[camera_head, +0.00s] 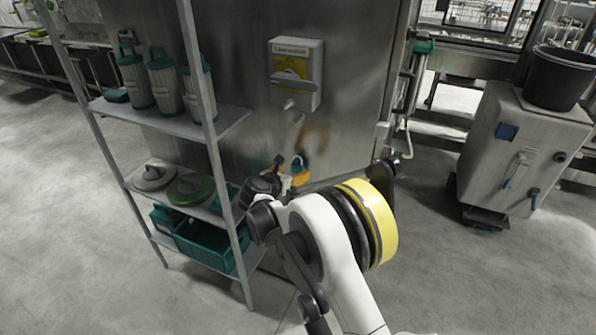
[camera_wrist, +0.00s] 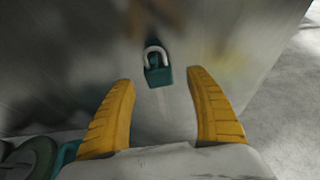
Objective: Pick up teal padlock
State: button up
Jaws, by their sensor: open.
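The teal padlock (camera_wrist: 159,76) shows in the wrist view with its pale metal shackle up, against a grey metal surface. It lies ahead of and between the two yellow fingers of my gripper (camera_wrist: 160,84). The fingers are spread apart, with visible room on both sides of the padlock. My arm partly hides this area.
A metal shelf (camera_head: 178,125) with teal-topped canisters, lids and teal crates (camera_head: 205,243) stands left of my arm. A lever switch box (camera_head: 296,72) is on the steel panel above. A grey cabinet with a black bucket (camera_head: 558,78) stands at right. Open floor lies between.

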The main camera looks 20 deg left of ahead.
aim_at(296, 167)
jog(key=x, duration=0.2)
jog(key=b+x, duration=0.1)
jog(key=x, duration=0.1)
jog(key=shift+s+a+f, duration=0.15)
jog(key=shift+f, duration=0.15)
jog(key=shift+r, duration=0.15)
jog(key=c, duration=1.3)
jog(key=shift+r, duration=0.5)
jog(key=s+p, duration=0.1)
jog(key=s, duration=0.5)
jog(key=s+a+p, duration=0.1)
jog(key=s+p, duration=0.1)
jog(key=s, duration=0.4)
jog(key=s+p, duration=0.2)
jog(key=s, duration=0.4)
jog(key=shift+a+r, duration=0.2)
